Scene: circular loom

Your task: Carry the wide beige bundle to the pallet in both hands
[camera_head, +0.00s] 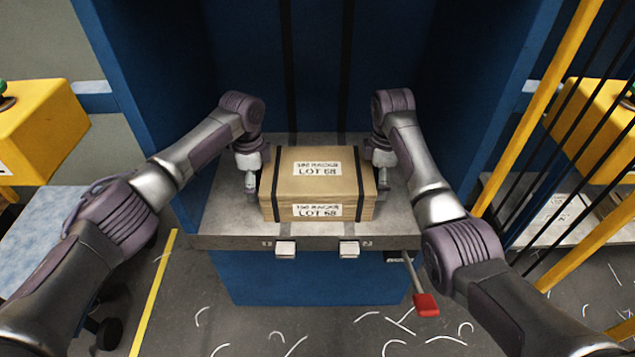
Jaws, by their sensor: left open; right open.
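The wide beige bundle (317,184) rests on the grey metal shelf (225,215) of a blue machine, in the middle of the head view. It has two dark straps and white labels reading LOT 68. My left gripper (250,182) is open beside the bundle's left end, pointing down. My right gripper (383,170) is open at the bundle's right end, mostly hidden behind the bundle and my wrist. I cannot tell whether either gripper touches the bundle. I do not make out a pallet in this view.
The blue housing (165,60) walls in the shelf on both sides and behind. A red-handled lever (426,304) sticks out below the shelf at right. Yellow rails (535,105) and dark bars stand at right. Pale scraps lie on the grey floor (330,335).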

